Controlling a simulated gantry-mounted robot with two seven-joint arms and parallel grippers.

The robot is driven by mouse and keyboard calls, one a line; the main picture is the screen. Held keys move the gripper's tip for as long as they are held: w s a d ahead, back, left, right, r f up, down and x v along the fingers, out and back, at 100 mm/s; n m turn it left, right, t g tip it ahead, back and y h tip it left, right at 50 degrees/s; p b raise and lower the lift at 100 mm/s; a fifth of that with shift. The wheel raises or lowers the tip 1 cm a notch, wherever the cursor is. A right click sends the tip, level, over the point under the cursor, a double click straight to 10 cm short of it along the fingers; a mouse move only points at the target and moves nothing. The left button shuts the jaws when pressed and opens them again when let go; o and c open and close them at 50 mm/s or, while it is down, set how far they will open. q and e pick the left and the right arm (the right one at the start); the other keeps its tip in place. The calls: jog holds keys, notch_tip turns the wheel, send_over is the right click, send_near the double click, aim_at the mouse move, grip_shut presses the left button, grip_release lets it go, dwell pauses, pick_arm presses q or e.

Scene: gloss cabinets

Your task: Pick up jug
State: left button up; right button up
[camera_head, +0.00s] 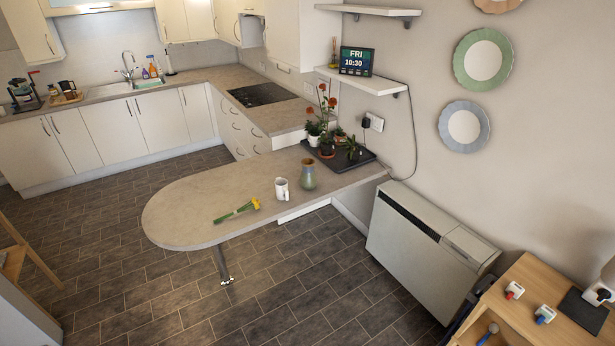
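A jug-like vessel (308,175), greenish with a tan upper part, stands upright on the rounded peninsula counter (185,209). I cannot make out a handle on it at this size. A white mug-shaped vessel (281,189) with a handle stands just left of it and a little nearer, apart from it. Neither of my grippers is in view, and nothing covers the two vessels.
Yellow flowers with green stems (237,211) lie left of the mug. Potted plants (327,142) stand on a dark tray (359,160) behind the vessels. A white heater (425,245) stands at the right. The counter's rounded left end and the floor before it are clear.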

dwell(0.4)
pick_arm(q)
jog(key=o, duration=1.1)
